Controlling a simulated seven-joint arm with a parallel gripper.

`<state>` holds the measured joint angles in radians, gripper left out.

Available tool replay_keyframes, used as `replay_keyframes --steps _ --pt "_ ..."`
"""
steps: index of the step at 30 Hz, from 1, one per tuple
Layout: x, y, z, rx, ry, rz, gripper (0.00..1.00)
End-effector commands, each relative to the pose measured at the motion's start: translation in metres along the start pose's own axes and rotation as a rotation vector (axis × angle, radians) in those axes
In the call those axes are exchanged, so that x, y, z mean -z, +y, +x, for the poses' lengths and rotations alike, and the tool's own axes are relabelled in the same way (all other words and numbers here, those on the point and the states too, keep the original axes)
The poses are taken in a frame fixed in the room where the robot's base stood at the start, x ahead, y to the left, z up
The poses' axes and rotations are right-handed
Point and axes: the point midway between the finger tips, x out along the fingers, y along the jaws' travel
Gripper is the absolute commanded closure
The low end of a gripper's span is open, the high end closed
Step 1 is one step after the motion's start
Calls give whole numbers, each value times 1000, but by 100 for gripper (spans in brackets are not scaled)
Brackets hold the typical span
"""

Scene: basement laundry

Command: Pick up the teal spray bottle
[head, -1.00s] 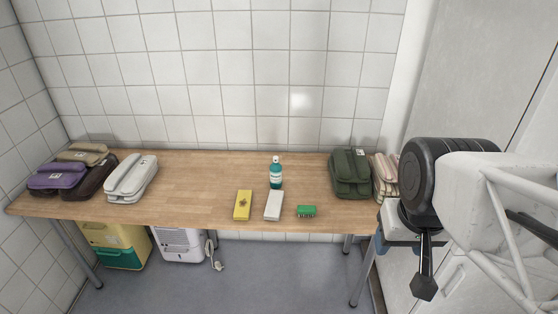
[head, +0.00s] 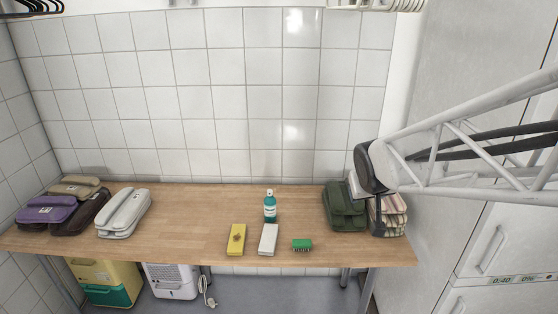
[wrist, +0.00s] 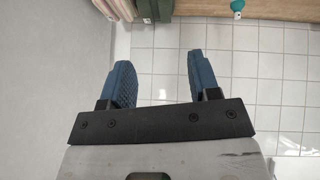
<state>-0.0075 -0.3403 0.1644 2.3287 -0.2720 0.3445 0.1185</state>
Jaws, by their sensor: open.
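The teal spray bottle (head: 270,207) has a white cap and stands upright on the wooden table, right of its middle, in the head view. In the wrist view, part of the bottle (wrist: 237,5) shows upside down at the top edge, cut off by the frame. My gripper (wrist: 158,74) has two blue, textured fingers spread wide apart with nothing between them. It is away from the bottle, which lies up and right of the fingers in the wrist view. In the head view my arm is at the right, and the fingers cannot be made out.
On the wooden table (head: 180,215), a yellow box (head: 236,239), a white box (head: 268,240) and a green sponge-like block (head: 301,245) lie in front of the bottle. A green bag (head: 345,208) and striped bag (head: 388,218) stand right. Several pouches, including a grey one (head: 124,213), lie left.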

Motion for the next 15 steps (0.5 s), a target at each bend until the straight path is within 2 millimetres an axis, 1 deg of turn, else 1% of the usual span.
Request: replay_keyframes --steps 1,6,15 --pt "11 -1 12 2 24 -12 44" --pt "48 -6 48 16 119 -53 44" --pt "104 -25 112 72 283 -124 44"
